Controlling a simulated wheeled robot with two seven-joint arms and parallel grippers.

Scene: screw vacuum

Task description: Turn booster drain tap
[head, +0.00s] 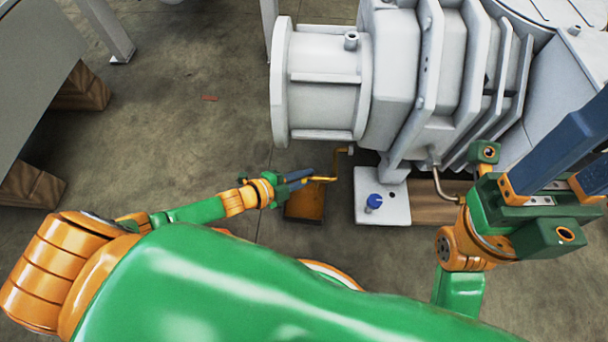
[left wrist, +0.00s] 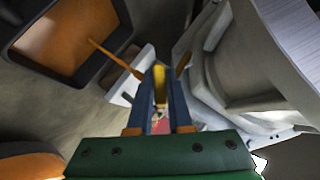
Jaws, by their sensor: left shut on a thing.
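The booster drain tap shows as a thin yellow bent handle (head: 341,162) below the large grey pump body (head: 420,80) in the head view. My left gripper (head: 308,175) has its blue fingers shut on the tap's handle end. In the left wrist view, the yellow handle (left wrist: 159,84) lies between the blue fingers of the left gripper (left wrist: 160,95), which partly hide it. My right gripper (head: 588,150) is at the right edge, beside the pump, with its blue fingers apart and nothing seen between them.
An orange-brown open tray (head: 304,206) lies on the floor under the left gripper. Concrete floor (head: 180,120) is mostly clear at the left.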

